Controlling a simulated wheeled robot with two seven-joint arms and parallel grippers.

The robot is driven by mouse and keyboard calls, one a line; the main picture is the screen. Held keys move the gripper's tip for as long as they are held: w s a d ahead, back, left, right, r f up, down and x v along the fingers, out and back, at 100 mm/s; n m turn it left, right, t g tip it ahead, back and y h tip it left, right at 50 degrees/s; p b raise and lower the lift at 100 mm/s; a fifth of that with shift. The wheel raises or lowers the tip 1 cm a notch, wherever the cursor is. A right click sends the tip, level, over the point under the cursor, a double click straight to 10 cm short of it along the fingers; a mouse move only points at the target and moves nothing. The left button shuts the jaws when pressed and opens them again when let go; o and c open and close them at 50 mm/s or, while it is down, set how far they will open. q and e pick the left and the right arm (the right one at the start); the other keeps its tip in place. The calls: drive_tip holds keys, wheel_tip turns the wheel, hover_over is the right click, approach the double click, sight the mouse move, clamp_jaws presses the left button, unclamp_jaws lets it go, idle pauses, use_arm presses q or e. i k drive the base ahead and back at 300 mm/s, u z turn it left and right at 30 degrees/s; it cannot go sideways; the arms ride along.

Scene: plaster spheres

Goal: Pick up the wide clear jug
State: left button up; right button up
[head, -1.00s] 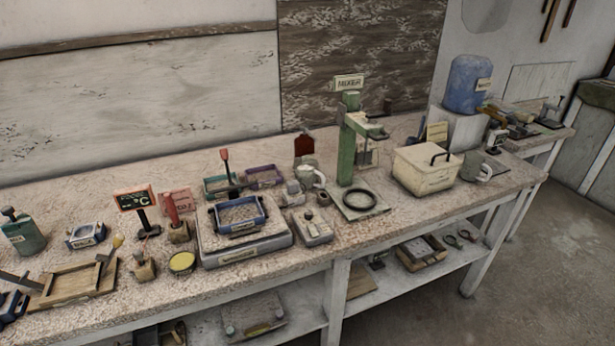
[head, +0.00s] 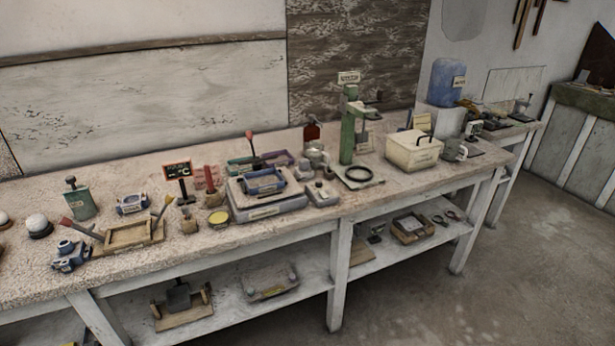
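I cannot pick out a wide clear jug for certain. A pale grey jug-like vessel with a handle (head: 316,155) stands on the bench left of the green mixer stand (head: 348,130), partly hidden by small items in front. Neither of my grippers is in view.
The long speckled bench (head: 250,228) has a lower shelf (head: 315,280) with trays and tools. A scale with a blue tray (head: 265,183), a wooden frame (head: 128,236) and small tools crowd its top. A blue water container (head: 446,82) stands at the back right. The floor (head: 490,300) in front is clear.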

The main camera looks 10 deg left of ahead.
sight(318, 157)
drive_tip(key=z, duration=3.1)
drive_tip(key=i, duration=0.1)
drive_tip(key=u, duration=1.85)
drive_tip(key=i, duration=1.7)
drive_tip(key=u, duration=1.1)
drive_tip(key=i, duration=0.8)
drive_tip(key=u, duration=0.9)
